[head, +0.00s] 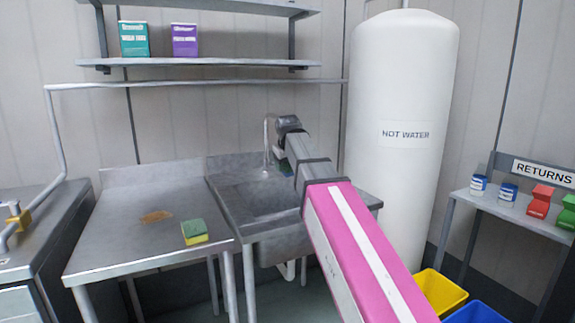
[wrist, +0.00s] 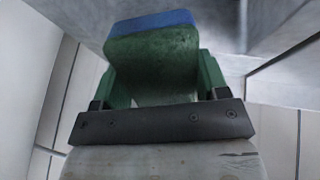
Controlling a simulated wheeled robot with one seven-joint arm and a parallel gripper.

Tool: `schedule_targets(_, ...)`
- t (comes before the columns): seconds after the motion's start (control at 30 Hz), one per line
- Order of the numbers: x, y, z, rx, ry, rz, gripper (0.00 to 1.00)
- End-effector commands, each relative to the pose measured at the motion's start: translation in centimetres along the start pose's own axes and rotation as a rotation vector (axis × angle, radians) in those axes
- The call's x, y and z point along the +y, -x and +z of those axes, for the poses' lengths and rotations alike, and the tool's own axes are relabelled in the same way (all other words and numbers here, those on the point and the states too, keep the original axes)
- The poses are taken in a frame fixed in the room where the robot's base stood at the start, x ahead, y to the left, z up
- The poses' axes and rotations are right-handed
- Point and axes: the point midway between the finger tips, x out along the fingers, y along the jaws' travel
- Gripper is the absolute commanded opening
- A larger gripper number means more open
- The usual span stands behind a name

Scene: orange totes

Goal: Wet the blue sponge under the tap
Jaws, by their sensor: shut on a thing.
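The blue sponge (wrist: 152,20), blue on one face with a thick green layer, is between the green fingers of my gripper (wrist: 160,72) in the wrist view. My gripper is shut on it. In the head view my arm reaches over the sink (head: 235,192), and my gripper (head: 285,165) is at its back, largely hidden by my own wrist. The thin curved tap (head: 267,135) stands at the back of the sink, just left of my wrist. I cannot tell whether water runs or touches the sponge.
A green-and-yellow sponge (head: 195,232) and a brown stain (head: 156,216) are on the steel counter (head: 110,235). The white hot water tank (head: 400,150) stands close right of the sink. A returns shelf (head: 505,208) and yellow bin (head: 440,290) are farther right.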

Motion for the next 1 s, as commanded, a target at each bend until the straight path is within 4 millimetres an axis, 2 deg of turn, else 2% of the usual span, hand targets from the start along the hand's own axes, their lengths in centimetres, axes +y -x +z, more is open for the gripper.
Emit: schedule_targets(1.0,3.3,-5.6,-5.9,-0.001,-0.001,0.0,0.49)
